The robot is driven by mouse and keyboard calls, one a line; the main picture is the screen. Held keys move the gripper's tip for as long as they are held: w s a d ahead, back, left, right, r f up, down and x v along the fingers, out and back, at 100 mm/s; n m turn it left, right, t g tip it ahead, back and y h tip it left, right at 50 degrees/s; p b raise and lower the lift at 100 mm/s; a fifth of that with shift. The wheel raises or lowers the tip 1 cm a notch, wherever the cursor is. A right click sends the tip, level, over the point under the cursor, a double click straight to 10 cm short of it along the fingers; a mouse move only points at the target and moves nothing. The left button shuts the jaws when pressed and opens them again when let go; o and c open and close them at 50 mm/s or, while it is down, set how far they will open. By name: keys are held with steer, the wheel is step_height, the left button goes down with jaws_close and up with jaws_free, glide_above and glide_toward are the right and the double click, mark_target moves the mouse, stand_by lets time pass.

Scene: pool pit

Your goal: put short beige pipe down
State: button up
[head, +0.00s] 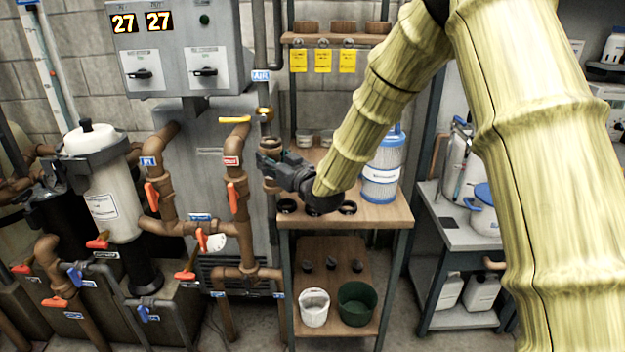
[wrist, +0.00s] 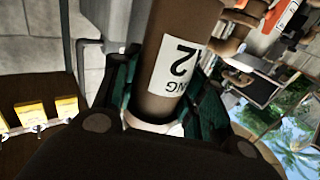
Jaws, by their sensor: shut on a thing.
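My gripper (head: 270,163) is shut on a short beige pipe, which looks brown-tan in this light. In the wrist view the pipe (wrist: 183,50) runs up between the dark green fingers (wrist: 155,95). It bears a white label with black print, upside down, and a pale collar shows at its lower end. In the head view only a small part of the pipe (head: 269,150) shows at the fingertips, close to the standing pipework. I cannot tell whether it touches anything there.
A wooden shelf rack (head: 375,212) stands under my gripper, with black rings (head: 287,205) and a blue-white filter cartridge (head: 384,170) on its top board. Brown pipework with red-handled valves (head: 151,196) stands to the left. A white bucket (head: 314,307) and a green bucket (head: 357,304) sit below.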

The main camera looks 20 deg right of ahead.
steer(key=shift+w+d+r, duration=0.1)
steer(key=shift+w+d, duration=0.1)
steer(key=shift+w, duration=0.05)
steer(key=shift+w+d+f+p, duration=0.4)
steer(key=shift+w+d+f, duration=0.45)
steer(key=shift+d, duration=1.55)
steer(key=shift+w+d+f+p, duration=0.45)
steer(key=shift+w+d+f, duration=0.45)
steer(key=shift+d, duration=1.45)
steer(key=shift+w+d+f+p, duration=0.4)
steer(key=shift+w+d+f, duration=0.45)
steer(key=shift+d, duration=1.55)
steer(key=shift+w+r, duration=0.1)
steer(key=shift+r, duration=0.05)
steer(key=o, duration=1.3)
